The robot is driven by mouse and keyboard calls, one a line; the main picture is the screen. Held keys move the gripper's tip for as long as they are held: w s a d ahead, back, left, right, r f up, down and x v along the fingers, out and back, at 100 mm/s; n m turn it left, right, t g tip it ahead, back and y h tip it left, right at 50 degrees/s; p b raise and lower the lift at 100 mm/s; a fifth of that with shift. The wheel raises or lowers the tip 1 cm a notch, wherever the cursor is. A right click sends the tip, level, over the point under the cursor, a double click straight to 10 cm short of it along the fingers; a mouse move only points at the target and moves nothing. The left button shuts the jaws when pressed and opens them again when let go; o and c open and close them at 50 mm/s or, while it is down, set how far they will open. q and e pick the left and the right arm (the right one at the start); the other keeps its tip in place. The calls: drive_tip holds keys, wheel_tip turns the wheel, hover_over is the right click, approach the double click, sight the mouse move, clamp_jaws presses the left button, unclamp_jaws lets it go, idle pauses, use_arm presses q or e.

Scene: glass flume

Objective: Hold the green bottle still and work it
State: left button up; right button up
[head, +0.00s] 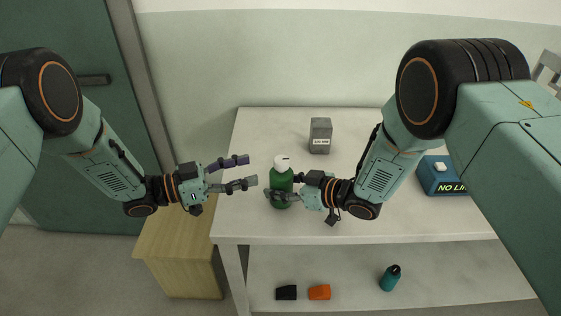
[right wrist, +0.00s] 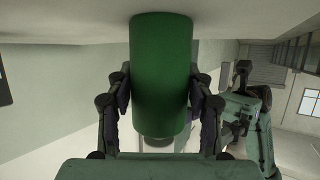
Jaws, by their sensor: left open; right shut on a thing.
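The green bottle (head: 282,183) with a white top (head: 282,162) stands upright on the white table near its front left part. My right gripper (head: 283,194) is shut on the bottle's body from the right. In the right wrist view the green bottle (right wrist: 161,75) sits between the two fingers of my right gripper (right wrist: 160,95). My left gripper (head: 252,170) is open and empty, just left of the bottle, with its fingers pointing toward it. The gap between the left fingers and the bottle is small.
A grey box with a label (head: 320,136) stands behind the bottle. The lower shelf (head: 350,280) holds a black block (head: 286,292), an orange block (head: 319,292) and a teal bottle (head: 390,279). A wooden cabinet (head: 178,250) stands left.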

sight(281, 159)
use_arm(q)
drive_tip(key=x, duration=0.9)
drive_tip(key=shift+d, duration=0.1)
clamp_jaws()
idle(0.4)
